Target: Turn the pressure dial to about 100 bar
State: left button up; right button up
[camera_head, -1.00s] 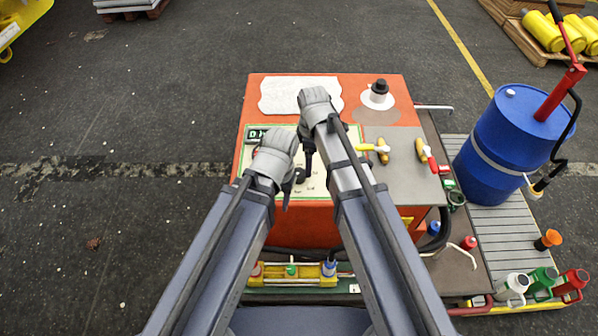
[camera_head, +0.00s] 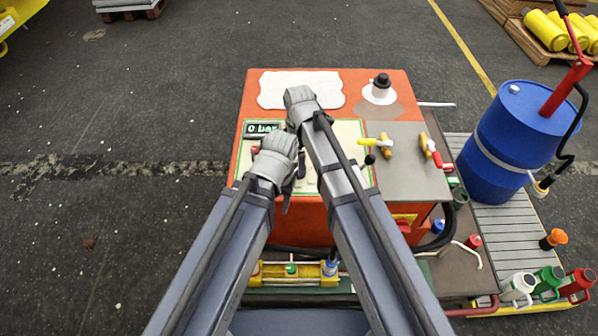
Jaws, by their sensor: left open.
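The orange machine box (camera_head: 400,87) stands in front of me, with a cream control panel (camera_head: 350,132) on its top. A small dark display (camera_head: 262,129) at the panel's back left reads "0 bar". A black round knob (camera_head: 370,159) shows at the panel's right edge; I cannot tell whether it is the pressure dial. My arms hide much of the panel. My left gripper (camera_head: 289,190) is open over the panel's front left, its dark fingers pointing down. My right wrist (camera_head: 301,105) is above the panel's back; its fingers are mostly hidden behind the arm.
A blue barrel (camera_head: 510,142) with a red pump handle stands farther right. Several coloured caps and canisters (camera_head: 550,282) are at the front right. Floor on the left is clear.

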jog(key=shift+f+b, duration=1.4)
jog(key=shift+f, duration=0.5)
jog(key=c, duration=1.4)
